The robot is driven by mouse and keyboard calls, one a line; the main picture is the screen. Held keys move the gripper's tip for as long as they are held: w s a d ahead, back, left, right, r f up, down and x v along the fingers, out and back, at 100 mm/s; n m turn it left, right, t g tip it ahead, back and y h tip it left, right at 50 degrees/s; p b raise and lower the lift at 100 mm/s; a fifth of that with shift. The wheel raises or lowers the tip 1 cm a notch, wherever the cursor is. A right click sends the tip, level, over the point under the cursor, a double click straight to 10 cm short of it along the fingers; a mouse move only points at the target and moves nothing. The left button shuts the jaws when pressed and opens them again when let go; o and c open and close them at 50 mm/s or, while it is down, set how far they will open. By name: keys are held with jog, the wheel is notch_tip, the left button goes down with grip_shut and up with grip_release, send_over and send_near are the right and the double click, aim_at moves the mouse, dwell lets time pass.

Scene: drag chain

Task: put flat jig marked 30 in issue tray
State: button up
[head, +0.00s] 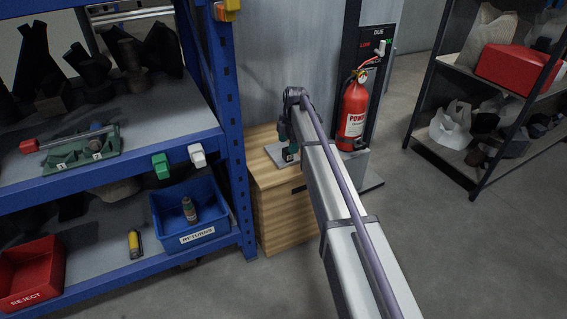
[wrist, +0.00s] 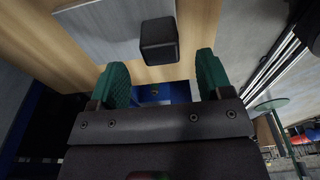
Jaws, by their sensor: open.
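A flat grey plate (head: 276,153) lies on top of the wooden cabinet in the head view. In the wrist view the grey plate (wrist: 108,32) carries a dark square block (wrist: 159,40). I cannot read a 30 on it, so I cannot tell if it is the flat jig. My gripper (head: 290,155) is over the cabinet top beside the plate, partly hidden by my arm. In the wrist view my gripper (wrist: 160,82) has its green fingers apart with nothing held; the dark block appears beyond the fingertips. No tray marked issue shows.
A blue RETURNS tray (head: 183,241) and a red REJECT bin (head: 34,275) sit on the lower shelf of the blue rack. A fire extinguisher (head: 353,112) stands behind my arm. The wooden cabinet (head: 277,212) adjoins the rack. Floor at right is clear.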

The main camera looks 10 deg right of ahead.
aim_at(287, 154)
jog(key=shift+f, duration=0.15)
jog(key=f+b, duration=0.5)
jog(key=shift+s+a+f, duration=0.1)
jog(key=shift+a+f, duration=0.1)
jog(key=shift+a, duration=0.05)
jog(key=shift+r, duration=0.25)
grip_shut()
